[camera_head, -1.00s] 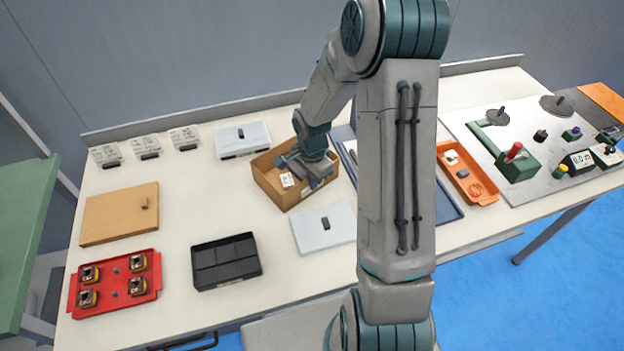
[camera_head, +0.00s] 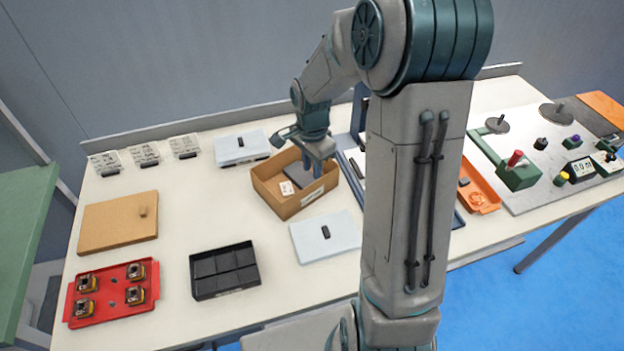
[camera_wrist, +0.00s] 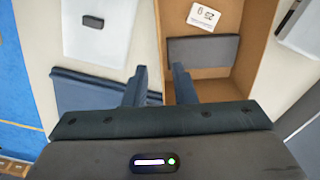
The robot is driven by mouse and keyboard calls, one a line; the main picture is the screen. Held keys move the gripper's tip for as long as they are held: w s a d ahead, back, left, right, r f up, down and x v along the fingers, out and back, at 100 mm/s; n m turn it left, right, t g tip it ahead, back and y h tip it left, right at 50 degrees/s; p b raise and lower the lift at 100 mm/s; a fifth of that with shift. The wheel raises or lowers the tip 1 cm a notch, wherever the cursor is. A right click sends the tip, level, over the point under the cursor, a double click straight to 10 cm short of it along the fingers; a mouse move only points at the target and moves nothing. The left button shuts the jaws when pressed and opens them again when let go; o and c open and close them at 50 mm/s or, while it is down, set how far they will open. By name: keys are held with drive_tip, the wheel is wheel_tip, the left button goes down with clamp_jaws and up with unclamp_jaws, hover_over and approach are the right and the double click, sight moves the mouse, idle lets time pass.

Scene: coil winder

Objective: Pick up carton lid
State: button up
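The carton lid (camera_head: 112,224) is a flat brown board with a small knob, lying on the table's left side. The open brown carton (camera_head: 295,208) stands mid-table. Inside it are a dark grey flat piece (camera_wrist: 203,50) and a white printed card (camera_wrist: 206,15). My gripper (camera_head: 317,168) is at the carton's right side, far from the lid. In the wrist view, its two fingers (camera_wrist: 158,88) are apart with nothing held between them; one is over the carton's inside, the other outside its wall. The lid is outside the wrist view.
A black compartment tray (camera_head: 224,268) and a red tray with several parts (camera_head: 112,292) stand in front. Pale lids with dark handles lie before (camera_head: 325,237) and behind (camera_head: 242,147) the carton. A dark blue tray (camera_wrist: 100,88) is beside it.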

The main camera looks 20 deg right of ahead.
drive_tip(key=s+a+r+n+t, duration=0.1)
drive_tip(key=s+r+n, duration=0.5)
drive_tip(key=s, duration=0.3)
drive_tip(key=s+a+r+n+t, duration=0.1)
drive_tip(key=s+r+n+t, duration=0.1)
drive_tip(key=s+r+n, duration=0.5)
drive_tip(key=s, duration=0.2)
drive_tip(key=shift+s+a, duration=0.25)
drive_tip(key=shift+s, duration=0.15)
drive_tip(key=o, duration=0.4)
drive_tip(key=shift+s+n, duration=0.25)
drive_tip(key=shift+n, duration=0.05)
drive_tip(key=shift+c, duration=0.2)
drive_tip(key=shift+s, duration=0.1)
